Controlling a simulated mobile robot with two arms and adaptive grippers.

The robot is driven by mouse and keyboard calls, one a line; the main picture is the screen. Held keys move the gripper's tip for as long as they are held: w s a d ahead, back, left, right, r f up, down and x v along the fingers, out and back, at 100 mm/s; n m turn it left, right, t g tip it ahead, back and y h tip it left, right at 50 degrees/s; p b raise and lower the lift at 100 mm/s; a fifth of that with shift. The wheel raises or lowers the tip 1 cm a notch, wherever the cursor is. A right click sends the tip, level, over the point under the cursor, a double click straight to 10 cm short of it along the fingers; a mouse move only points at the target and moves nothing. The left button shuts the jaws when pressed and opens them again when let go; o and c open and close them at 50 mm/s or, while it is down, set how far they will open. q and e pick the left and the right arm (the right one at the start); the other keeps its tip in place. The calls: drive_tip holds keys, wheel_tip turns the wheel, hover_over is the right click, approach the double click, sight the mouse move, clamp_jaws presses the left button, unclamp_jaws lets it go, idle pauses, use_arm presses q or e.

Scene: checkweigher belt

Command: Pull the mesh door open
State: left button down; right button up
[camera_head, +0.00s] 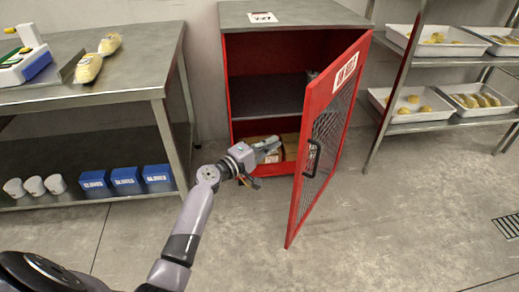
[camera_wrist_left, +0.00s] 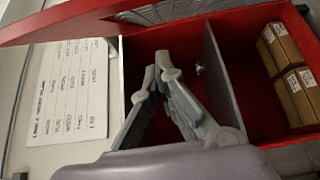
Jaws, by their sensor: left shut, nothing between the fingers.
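The red-framed mesh door (camera_head: 328,135) of the cabinet stands open, swung out toward me on the right side in the head view. A black handle (camera_head: 312,158) is on its outer face. The red cabinet (camera_head: 227,88) has a grey top and a dark shelf inside. My left gripper (camera_head: 272,143) is in front of the cabinet's lower opening, to the left of the door and apart from the handle. In the left wrist view its fingers (camera_wrist_left: 158,75) meet at the tips with nothing held. My right gripper is not in view.
Cardboard boxes (camera_head: 290,146) lie in the cabinet's bottom; they also show in the left wrist view (camera_wrist_left: 290,85). A steel table (camera_head: 140,80) stands at left with blue boxes (camera_head: 126,178) below. A rack with white trays (camera_head: 414,124) stands at right. Floor before the door is clear.

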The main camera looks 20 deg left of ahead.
use_arm(q)
drive_tip(key=shift+w+d+p, duration=0.1)
drive_tip(key=shift+w+d, duration=0.25)
drive_tip(key=shift+d, duration=0.5)
drive_tip(key=shift+w+d+p, duration=0.1)
drive_tip(key=shift+w+d, duration=0.25)
drive_tip(key=shift+d, duration=0.5)
drive_tip(key=shift+w+d+p, duration=0.1)
drive_tip(key=shift+w+d, duration=0.25)
drive_tip(key=shift+d, duration=0.5)
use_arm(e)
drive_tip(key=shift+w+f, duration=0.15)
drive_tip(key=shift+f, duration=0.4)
